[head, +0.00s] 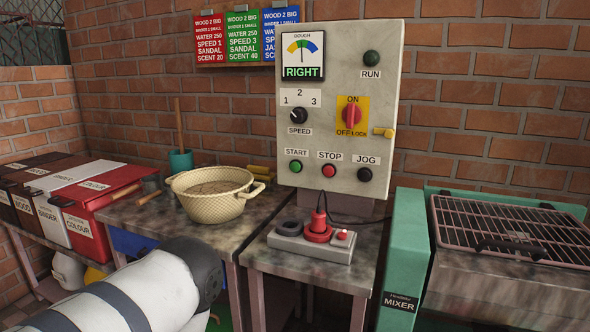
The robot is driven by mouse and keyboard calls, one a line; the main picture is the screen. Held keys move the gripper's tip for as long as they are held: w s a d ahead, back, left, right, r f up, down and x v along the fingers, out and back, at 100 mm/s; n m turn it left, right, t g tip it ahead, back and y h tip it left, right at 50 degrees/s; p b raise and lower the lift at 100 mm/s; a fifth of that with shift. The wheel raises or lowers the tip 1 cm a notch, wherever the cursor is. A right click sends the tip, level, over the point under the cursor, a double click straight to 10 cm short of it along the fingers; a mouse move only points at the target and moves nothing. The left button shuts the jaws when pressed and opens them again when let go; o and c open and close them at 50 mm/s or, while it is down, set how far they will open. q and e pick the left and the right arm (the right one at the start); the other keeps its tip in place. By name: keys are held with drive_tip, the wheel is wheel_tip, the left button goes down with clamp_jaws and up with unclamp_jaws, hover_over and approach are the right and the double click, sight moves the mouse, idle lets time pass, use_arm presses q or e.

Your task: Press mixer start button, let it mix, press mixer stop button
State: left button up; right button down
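The grey control panel (340,110) stands upright against the brick wall. It has a green START button (295,166), a red STOP button (328,170) and a black JOG button (364,174). The red rotary switch (351,117) sits between ON and OFF labels, and the dough gauge (303,55) reads RIGHT. The green mixer (406,262) with its grated top (510,230) stands at the right. My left arm shows at the bottom left, below the panel and apart from it; neither gripper is visible.
A power strip (310,243) with a red plug lies on the small table below the panel. A cream basin (212,195) stands on the table to the left. Labelled bins (92,208) line the far left. Space directly before the panel buttons is clear.

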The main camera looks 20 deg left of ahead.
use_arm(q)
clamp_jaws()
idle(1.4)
